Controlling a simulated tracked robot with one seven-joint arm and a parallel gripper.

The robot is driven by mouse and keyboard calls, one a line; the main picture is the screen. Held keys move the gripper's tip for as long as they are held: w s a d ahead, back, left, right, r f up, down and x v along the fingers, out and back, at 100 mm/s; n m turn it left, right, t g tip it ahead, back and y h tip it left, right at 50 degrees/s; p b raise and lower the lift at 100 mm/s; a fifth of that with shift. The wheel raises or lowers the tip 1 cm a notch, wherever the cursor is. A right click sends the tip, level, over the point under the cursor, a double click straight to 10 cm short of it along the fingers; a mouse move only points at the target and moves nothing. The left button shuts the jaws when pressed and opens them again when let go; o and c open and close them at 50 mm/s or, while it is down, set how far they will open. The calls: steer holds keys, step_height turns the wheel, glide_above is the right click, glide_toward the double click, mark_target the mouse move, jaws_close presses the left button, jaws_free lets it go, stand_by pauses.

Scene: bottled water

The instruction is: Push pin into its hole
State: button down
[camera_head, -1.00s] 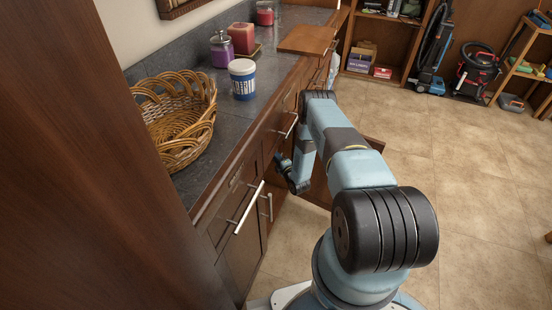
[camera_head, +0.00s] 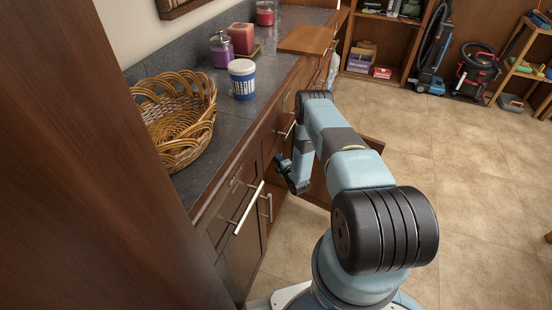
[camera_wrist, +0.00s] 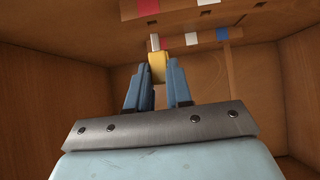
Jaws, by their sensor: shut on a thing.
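In the wrist view my gripper (camera_wrist: 158,84) points up inside a wooden cabinet. Its two blue fingers are shut on a small yellow pin (camera_wrist: 158,66) with a pale, narrow tip (camera_wrist: 155,42). The tip points up toward a wooden board (camera_wrist: 262,22) overhead that carries red, white and blue patches. In the head view my gripper (camera_head: 281,161) is small, beside the cabinet front under the counter; the pin cannot be made out there.
The cabinet's side walls (camera_wrist: 50,90) enclose my gripper on left and right. In the head view an open brown door (camera_head: 318,188) stands by my arm.

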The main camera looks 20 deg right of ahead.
steer(key=shift+w+d, duration=1)
steer(key=shift+w, duration=0.25)
stand_by(0.7)
steer(key=c, duration=0.9)
jaws_free()
steer(key=shift+c, duration=0.2)
steer(key=v, duration=1.3)
steer(key=shift+s+d, duration=0.2)
steer(key=shift+s, duration=0.1)
